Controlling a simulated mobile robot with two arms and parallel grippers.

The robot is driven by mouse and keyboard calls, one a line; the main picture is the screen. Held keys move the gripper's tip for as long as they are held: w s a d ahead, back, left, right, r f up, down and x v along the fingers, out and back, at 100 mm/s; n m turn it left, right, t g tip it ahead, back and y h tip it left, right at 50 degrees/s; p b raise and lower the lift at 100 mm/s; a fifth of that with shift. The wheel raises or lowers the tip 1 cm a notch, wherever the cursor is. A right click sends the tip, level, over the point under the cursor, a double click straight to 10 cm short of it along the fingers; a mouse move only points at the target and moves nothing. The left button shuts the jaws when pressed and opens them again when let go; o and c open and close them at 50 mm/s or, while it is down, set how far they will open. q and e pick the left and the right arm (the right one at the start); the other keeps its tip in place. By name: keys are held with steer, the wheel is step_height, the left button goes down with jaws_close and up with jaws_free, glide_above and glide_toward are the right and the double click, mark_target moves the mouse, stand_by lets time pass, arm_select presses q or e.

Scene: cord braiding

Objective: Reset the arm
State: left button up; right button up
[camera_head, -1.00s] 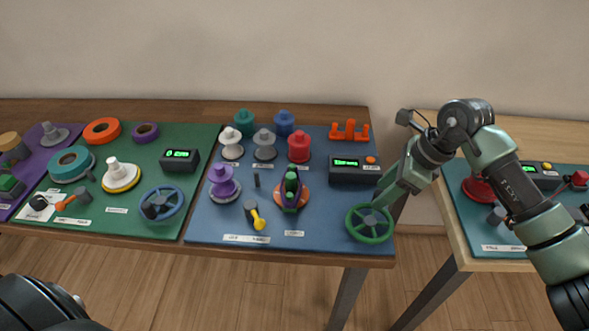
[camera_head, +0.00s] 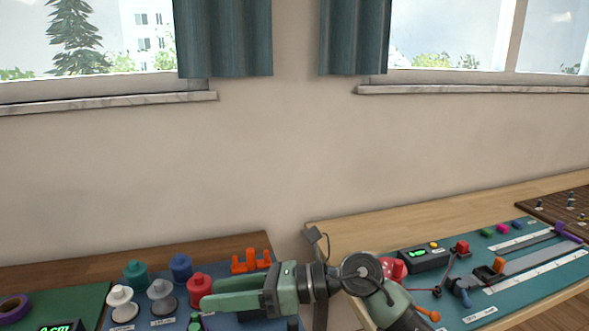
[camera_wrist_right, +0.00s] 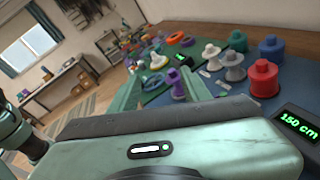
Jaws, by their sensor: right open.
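My right gripper (camera_head: 206,294) reaches in from the right in the head view, lying level with its pale green fingers pointing left. The fingers are apart with nothing between them. It hangs over the blue mat (camera_head: 110,319), in front of the red spool (camera_head: 199,289) and grey spool (camera_head: 161,298). In the right wrist view the two fingers (camera_wrist_right: 163,88) stand apart, with the purple spool (camera_wrist_right: 178,91) seen beyond the gap. My left gripper is out of view.
White spool (camera_head: 122,304), teal spool (camera_head: 136,274), blue spool (camera_head: 181,267) and an orange holder (camera_head: 251,261) stand near the dark table's back. A lighter table with a teal mat (camera_head: 560,267) stands right. A display box reading 150 cm (camera_wrist_right: 296,124) shows in the wrist view.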

steer(key=w+d+r+m+t, duration=0.3)
steer(key=d+m+t, duration=0.3)
steer(key=m+t, duration=0.4)
steer(key=w+d+r+m+t, duration=0.2)
steer(key=d+r+m+t, duration=0.25)
steer(key=m+t, duration=0.55)
steer(key=s+d+f+m+g+h, duration=0.1)
steer(key=d+f+m+g+h, duration=0.1)
steer(key=d+f+m+h, duration=1.75)
steer(key=s+d+f+m+g+y, duration=0.3)
steer(key=s+f+m+g, duration=0.4)
steer(key=s+f, duration=0.45)
steer(key=s+f+m+g, duration=0.1)
steer(key=s+f+g, duration=0.3)
steer(key=s, duration=0.4)
steer(key=s+f+m+g, duration=0.1)
steer(key=s+f+g, duration=0.2)
steer(key=s, duration=0.6)
step_height(320, 180, down, 24)
steer(key=g+p, duration=0.1)
steer(key=p, duration=0.1)
steer(key=s+d+f+g+p, duration=0.1)
steer(key=s+d+f, duration=0.2)
steer(key=s+f, duration=1.2)
steer(key=s, duration=0.2)
steer(key=shift+s, duration=0.3)
